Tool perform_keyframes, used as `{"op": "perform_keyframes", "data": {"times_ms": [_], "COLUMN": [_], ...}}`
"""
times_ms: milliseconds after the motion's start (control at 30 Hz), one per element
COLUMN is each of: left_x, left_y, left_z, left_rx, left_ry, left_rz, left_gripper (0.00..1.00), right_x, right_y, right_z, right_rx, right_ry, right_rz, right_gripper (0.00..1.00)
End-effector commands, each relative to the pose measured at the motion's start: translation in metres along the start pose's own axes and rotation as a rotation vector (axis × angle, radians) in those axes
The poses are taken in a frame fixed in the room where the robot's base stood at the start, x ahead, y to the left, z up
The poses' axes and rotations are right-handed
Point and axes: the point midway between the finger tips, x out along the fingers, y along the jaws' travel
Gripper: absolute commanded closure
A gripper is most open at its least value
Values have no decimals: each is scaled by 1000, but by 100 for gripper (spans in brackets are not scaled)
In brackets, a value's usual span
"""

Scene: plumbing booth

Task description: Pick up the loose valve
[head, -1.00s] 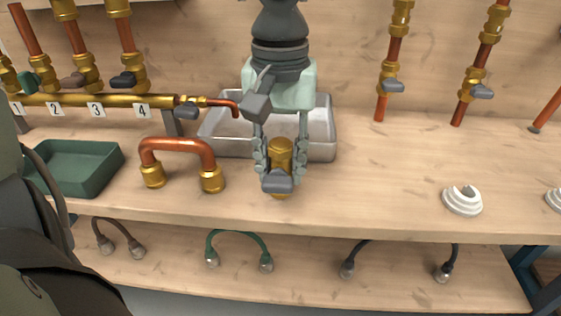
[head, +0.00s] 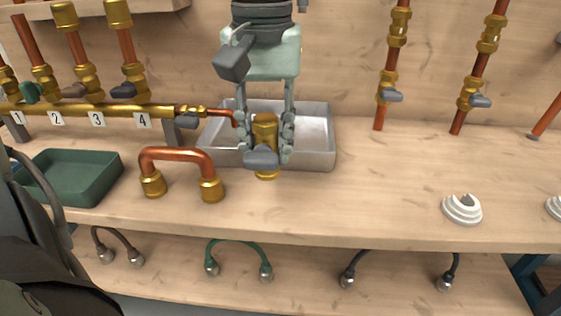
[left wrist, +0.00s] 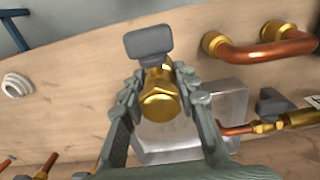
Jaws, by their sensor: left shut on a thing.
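The loose valve (head: 265,130) is a brass body with a grey handle, held upright in front of the metal tray. My left gripper (head: 264,138) comes down from above and is shut on the valve's sides, one finger on each side. In the left wrist view the valve (left wrist: 160,95) sits between the fingers of my left gripper (left wrist: 158,98), its hex end toward the camera and its grey handle beyond. It seems to be off the bench, but the gap below it is hard to judge. My right gripper is not in view.
The metal tray (head: 318,155) stands just behind the valve. A copper U-pipe (head: 177,155) and a green tray (head: 112,172) lie to the left. The brass manifold (head: 90,109) runs at the back left. A white ringed part (head: 461,210) sits at the right. The bench between is clear.

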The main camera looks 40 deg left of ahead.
Motion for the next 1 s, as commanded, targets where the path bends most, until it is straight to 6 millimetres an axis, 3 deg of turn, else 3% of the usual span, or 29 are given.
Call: {"op": "perform_keyframes", "data": {"times_ms": [200,400,633,1000], "left_x": [-31,-47,-57,-80], "left_y": [-48,-77,-93,-96], "left_z": [-5,-7,-8,-8], "left_rx": [-2,0,0,0], "left_ry": [3,1,0,0], "left_rz": [13,7,4,1], "left_gripper": [100,100,100,100], "right_x": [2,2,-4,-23], "right_y": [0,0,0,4], "right_z": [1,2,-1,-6], "right_rx": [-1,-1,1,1], "right_ry": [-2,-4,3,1], "right_rz": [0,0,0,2], "right_gripper": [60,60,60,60]}}
